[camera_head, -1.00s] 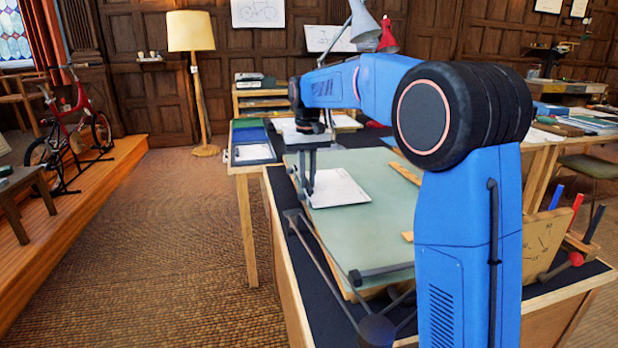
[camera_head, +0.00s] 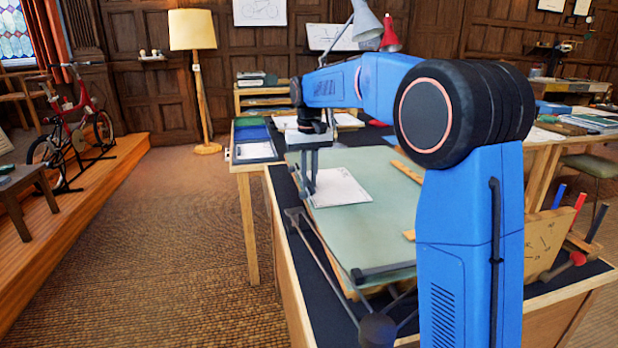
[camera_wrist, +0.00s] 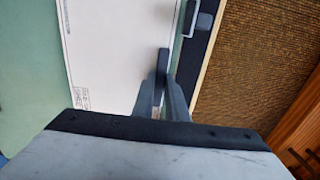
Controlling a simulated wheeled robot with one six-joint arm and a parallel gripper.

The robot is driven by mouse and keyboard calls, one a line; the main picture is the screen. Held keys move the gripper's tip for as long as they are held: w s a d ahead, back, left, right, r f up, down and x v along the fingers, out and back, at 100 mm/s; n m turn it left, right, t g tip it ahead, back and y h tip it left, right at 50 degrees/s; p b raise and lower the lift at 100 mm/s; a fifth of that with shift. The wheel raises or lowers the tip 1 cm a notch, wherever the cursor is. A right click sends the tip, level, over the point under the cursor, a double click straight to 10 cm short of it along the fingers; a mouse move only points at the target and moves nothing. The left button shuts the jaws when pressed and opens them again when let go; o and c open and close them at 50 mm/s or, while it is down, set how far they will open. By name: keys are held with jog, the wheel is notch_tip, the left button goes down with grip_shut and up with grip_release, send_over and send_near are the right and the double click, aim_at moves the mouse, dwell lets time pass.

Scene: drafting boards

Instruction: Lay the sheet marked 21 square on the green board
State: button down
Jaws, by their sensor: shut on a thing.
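A white sheet (camera_head: 340,186) lies on the left side of the green board (camera_head: 372,235) in the head view. It looks flat and slightly turned against the board's edges, though the angle is hard to judge. My gripper (camera_head: 309,188) is at the sheet's left edge, pointing down, its jaws closed on that edge. In the wrist view the sheet (camera_wrist: 112,50) shows a thin border line and a small printed block near its corner; I cannot read a 21. My gripper (camera_wrist: 162,95) covers part of the sheet's edge, beside the board's dark rim.
A dark bar (camera_head: 385,271) crosses the board's near edge. Wooden strips (camera_head: 407,172) lie on the board's right part. A blue tray (camera_head: 253,151) sits on the table behind. The board's near middle is clear.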

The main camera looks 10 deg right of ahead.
jog(key=shift+f, duration=0.15)
jog(key=c, duration=1.7)
grip_release()
notch_tip(320, 180, up, 17)
jog(key=shift+r, duration=0.2)
